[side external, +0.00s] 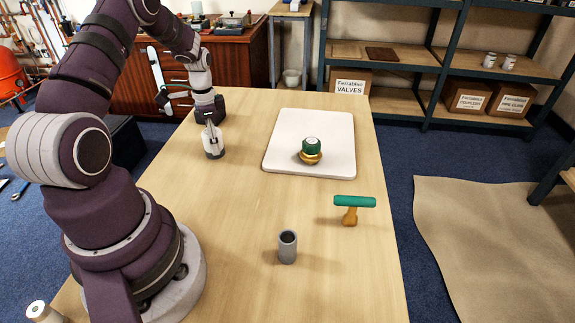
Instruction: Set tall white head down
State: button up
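The tall white head (214,145) is upright at the left side of the wooden table, with a dark band near its lower end. My gripper (211,124) points down over it, and its fingers appear closed on the head's upper part. The fingers hide some of the head's top. I cannot tell for sure whether its base touches the table or hangs just above it.
A white board (285,145) carries a green-topped brass piece (311,148). A teal-handled brass valve (352,205) and a grey open cylinder (287,247) stand nearer. A small white-topped piece (40,311) is at bottom left. The table between my gripper and the cylinder is clear.

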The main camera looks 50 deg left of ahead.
aim_at(222, 151)
jog(key=o, duration=0.5)
jog(key=shift+c, duration=0.2)
jog(key=shift+r, duration=0.1)
notch_tip(222, 151, up, 12)
jog(key=shift+f, duration=0.25)
jog(key=d+r+n+t+y, duration=0.1)
jog(key=d+r+t, duration=0.1)
jog(key=d+r, duration=0.35)
jog(key=d+r+n+t, duration=0.1)
jog(key=d+r, duration=0.2)
jog(key=d, duration=0.6)
jog(key=s+d+n+t+h, duration=0.1)
jog(key=s+d+t, duration=0.1)
jog(key=s+d, duration=0.3)
jog(key=shift+s+d+f+t, duration=0.25)
jog(key=shift+d+f+t, duration=0.1)
jog(key=shift+d, duration=0.85)
